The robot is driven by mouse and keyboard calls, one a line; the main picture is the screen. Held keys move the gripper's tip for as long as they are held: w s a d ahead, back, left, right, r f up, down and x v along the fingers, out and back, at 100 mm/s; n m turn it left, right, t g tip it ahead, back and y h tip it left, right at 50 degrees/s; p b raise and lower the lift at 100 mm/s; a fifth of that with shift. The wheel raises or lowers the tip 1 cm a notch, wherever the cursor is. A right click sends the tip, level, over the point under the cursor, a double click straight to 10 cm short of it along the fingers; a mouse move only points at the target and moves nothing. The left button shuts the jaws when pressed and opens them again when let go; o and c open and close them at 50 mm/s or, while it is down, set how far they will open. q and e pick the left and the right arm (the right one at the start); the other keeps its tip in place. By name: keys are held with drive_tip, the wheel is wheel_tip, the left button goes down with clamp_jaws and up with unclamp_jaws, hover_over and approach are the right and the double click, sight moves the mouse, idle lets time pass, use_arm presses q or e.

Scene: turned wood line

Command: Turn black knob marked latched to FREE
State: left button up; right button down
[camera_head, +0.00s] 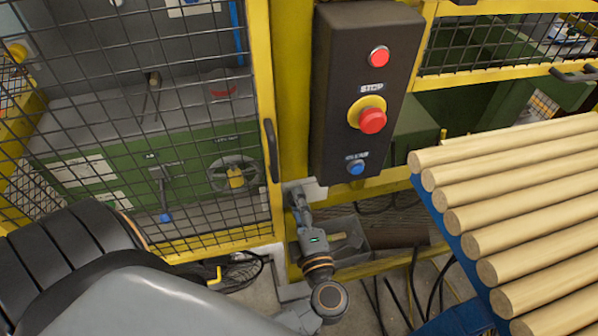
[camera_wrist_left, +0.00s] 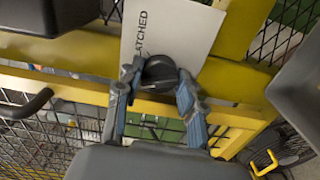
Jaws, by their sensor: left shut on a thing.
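The black knob (camera_wrist_left: 159,70) sits on a white plate (camera_wrist_left: 168,32) fixed to the yellow frame. The plate carries black lettering that reads "ATCHED", with its first letter unclear. My left gripper (camera_wrist_left: 157,82) has one blue-grey finger on each side of the knob and is shut on it. In the head view, my left gripper (camera_head: 298,200) is at the yellow post, just below the black control box, and hides the knob. An edge of the white plate (camera_head: 316,189) shows beside it. The knob's pointer direction is hard to read. My right gripper is not in view.
The black control box (camera_head: 362,90) with red and blue buttons hangs just above the gripper. A mesh door (camera_head: 150,110) with a black handle (camera_head: 271,150) is on the left. Wooden rods (camera_head: 520,190) lie on a blue rack at right. A grey bin (camera_head: 352,252) stands behind my arm.

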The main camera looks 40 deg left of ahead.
use_arm(q)
drive_tip(key=shift+f+n+b, duration=0.1)
drive_tip(key=shift+n+b, duration=1.35)
drive_tip(key=shift+n, duration=0.75)
drive_tip(key=o, duration=0.8)
drive_tip(key=shift+o, duration=0.4)
